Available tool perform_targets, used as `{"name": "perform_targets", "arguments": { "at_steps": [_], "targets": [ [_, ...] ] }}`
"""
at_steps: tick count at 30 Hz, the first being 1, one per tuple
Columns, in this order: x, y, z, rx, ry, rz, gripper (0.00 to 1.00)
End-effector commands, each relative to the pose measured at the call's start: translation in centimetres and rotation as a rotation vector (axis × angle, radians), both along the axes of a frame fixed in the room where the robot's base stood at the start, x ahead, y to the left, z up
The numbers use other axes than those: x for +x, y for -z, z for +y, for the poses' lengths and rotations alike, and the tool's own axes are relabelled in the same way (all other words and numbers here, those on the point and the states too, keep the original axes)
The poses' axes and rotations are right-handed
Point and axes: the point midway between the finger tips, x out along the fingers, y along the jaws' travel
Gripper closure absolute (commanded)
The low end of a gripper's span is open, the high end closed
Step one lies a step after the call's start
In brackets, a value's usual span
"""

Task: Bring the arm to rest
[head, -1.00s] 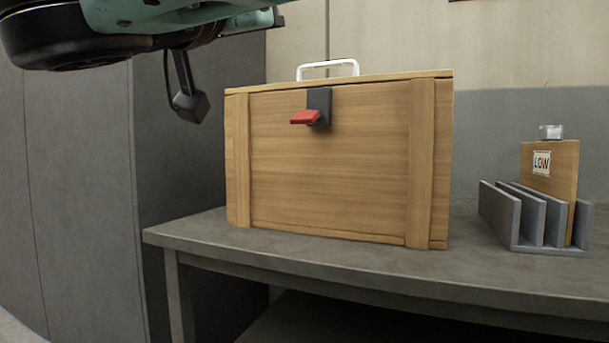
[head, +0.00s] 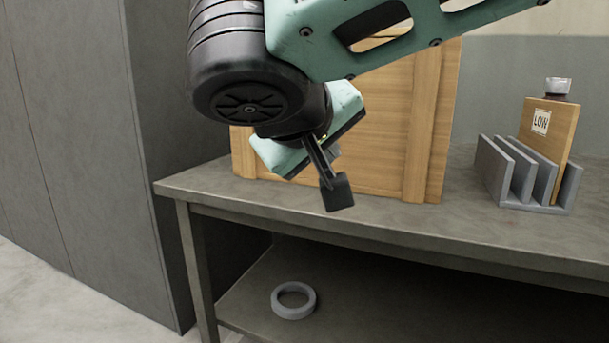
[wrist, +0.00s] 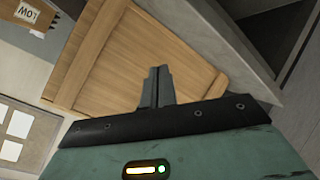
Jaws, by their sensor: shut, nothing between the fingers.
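My gripper (head: 338,192) hangs in front of the wooden box in the head view, its dark fingers pointing down and a little to the right. In the wrist view the fingers (wrist: 157,84) are together with nothing between them. My arm is bent and covers much of the box. The wooden box (head: 385,130) stands on the grey table; its latch and most of its lid are hidden behind my arm in the head view. The box also shows in the wrist view (wrist: 120,50), apart from the fingers as far as I can tell.
A grey slotted rack (head: 510,178) at the right of the table (head: 300,210) holds a wooden board (head: 550,135) marked LOW, with a small clear-topped item above it. A grey ring (head: 293,299) lies on the lower shelf. A tall grey cabinet (head: 85,130) stands at left.

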Motion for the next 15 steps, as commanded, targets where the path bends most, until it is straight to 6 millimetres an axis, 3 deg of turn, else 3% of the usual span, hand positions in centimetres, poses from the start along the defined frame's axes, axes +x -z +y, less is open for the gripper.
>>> {"name": "perform_targets", "arguments": {
  "at_steps": [1,7,10,15],
  "targets": [
    [-1.1,1.5,-1.9,-0.028,-0.015,0.136,1.0],
    [-8.2,9.3,-7.1,-0.008,-0.114,0.631,1.0],
    [-11.9,11.6,-8.7,0.061,-0.153,0.797,1.0],
    [-16.5,13.7,-10.4,0.196,-0.189,0.953,1.0]
  ]
}}
